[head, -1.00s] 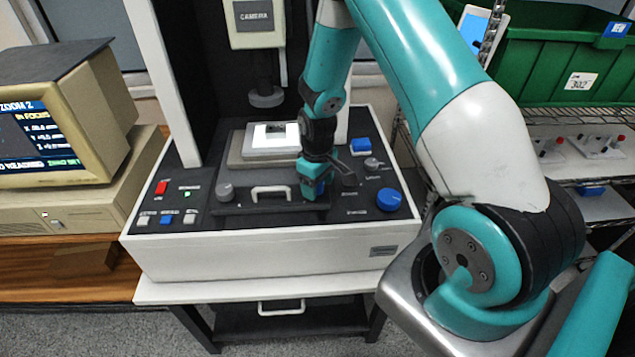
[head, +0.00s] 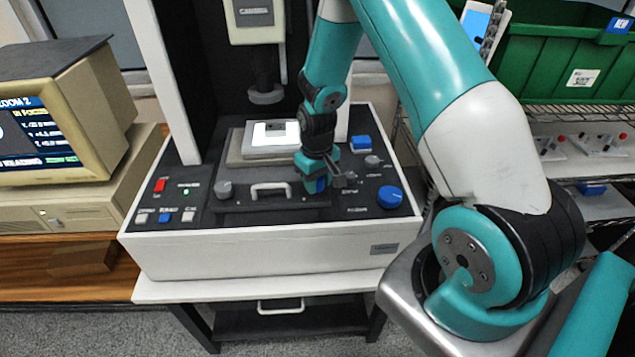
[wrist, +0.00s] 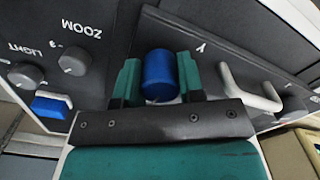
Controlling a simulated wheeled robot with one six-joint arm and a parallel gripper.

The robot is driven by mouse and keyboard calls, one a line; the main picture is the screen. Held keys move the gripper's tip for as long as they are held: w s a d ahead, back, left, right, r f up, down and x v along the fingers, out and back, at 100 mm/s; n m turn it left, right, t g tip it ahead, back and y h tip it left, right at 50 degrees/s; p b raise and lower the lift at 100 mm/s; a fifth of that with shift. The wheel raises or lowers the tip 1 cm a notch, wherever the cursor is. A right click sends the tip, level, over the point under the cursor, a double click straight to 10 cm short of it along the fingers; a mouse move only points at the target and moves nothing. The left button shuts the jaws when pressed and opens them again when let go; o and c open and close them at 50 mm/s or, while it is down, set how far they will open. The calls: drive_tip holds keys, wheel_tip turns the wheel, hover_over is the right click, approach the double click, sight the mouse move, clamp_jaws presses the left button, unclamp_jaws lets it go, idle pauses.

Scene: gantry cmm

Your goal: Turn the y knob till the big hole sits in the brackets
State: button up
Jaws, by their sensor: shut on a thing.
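The blue y knob (wrist: 160,75) stands between the two teal fingers of my gripper (wrist: 160,84) in the wrist view, next to a "Y" label. The fingers are shut on its sides. In the head view my gripper (head: 318,183) is on the black control deck, right of a white handle, and mostly hides the knob. The monitor (head: 42,140) at the left shows a "ZOOM 2" heading and readout lines. Its left part is cut off by the picture edge; a pale curved edge shows there. The brackets are not visible. The lit stage (head: 272,135) carries a bright plate with a dark mark.
A grey knob (head: 224,190) and the white handle (head: 270,190) are left of my gripper. A large blue knob (head: 390,197), grey zoom and light knobs and a blue button (head: 360,143) are to the right. The camera column (head: 266,95) hangs above the stage.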

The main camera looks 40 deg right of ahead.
drive_tip(key=shift+m+b, duration=0.3)
drive_tip(key=shift+m, duration=1)
drive_tip(key=o, duration=0.9)
drive_tip(key=shift+r, duration=0.1)
wheel_tip(320, 180, up, 17)
drive_tip(key=b, duration=0.3)
drive_tip(key=shift+r, duration=0.15)
